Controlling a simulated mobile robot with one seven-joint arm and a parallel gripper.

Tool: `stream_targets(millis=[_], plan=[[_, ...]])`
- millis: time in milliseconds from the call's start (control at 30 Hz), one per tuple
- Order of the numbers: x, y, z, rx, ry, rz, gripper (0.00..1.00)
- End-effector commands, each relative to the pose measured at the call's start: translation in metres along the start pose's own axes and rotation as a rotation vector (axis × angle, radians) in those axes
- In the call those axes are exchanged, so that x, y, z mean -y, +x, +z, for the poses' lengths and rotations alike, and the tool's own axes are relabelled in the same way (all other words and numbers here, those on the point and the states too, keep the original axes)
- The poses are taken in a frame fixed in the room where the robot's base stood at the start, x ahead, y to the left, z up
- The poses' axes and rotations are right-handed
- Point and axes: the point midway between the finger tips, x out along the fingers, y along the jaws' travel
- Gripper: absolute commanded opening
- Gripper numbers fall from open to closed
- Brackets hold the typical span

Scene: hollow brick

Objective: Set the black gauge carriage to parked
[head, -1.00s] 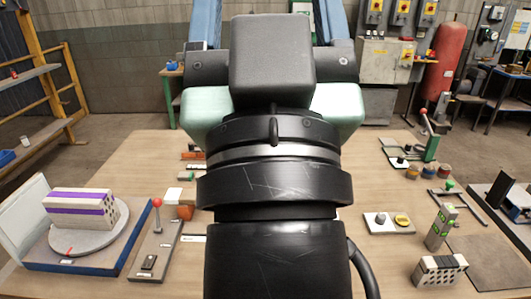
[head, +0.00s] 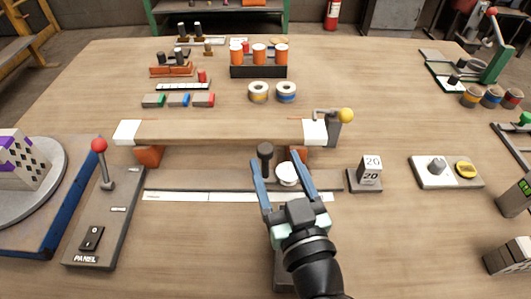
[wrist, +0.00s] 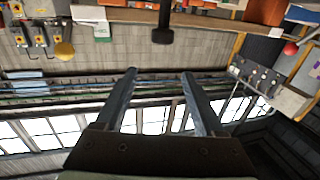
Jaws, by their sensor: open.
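A black knob (head: 265,150) on a post stands at a dark grey rail (head: 215,180) in the middle of the table; I take it for the gauge carriage's handle. A white scale strip (head: 175,197) with small, unreadable lettering runs along the rail's near side. A round white disc (head: 286,175) sits right of the knob. My gripper (head: 279,168) is open and empty, its blue-grey fingers spread around the line to the knob. In the wrist view the black knob (wrist: 163,35) hangs beyond the open fingertips, apart from them.
A wooden beam (head: 220,132) with white ends lies on orange blocks just behind the rail. A yellow-ball lever (head: 346,116) stands at its right end. Left is a panel with a red-ball lever (head: 99,146); right, a block marked 20 (head: 370,168).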

Motion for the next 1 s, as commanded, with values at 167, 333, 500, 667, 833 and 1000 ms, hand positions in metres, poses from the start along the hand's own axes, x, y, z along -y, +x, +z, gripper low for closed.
stream_targets(millis=[167,333,500,667,833,1000], plan=[[0.0,0.0,0.047,0.004,0.003,0.0,0.71],[0.0,0.038,0.033,-0.003,-0.001,-0.002,0.71],[0.001,0.062,0.035,-0.002,0.001,-0.001,0.71],[0.0,0.073,0.036,-0.001,0.0,0.0,0.71],[0.0,0.076,0.036,0.0,-0.001,0.0,0.71],[0.0,0.075,0.036,0.0,0.0,0.0,0.67]])
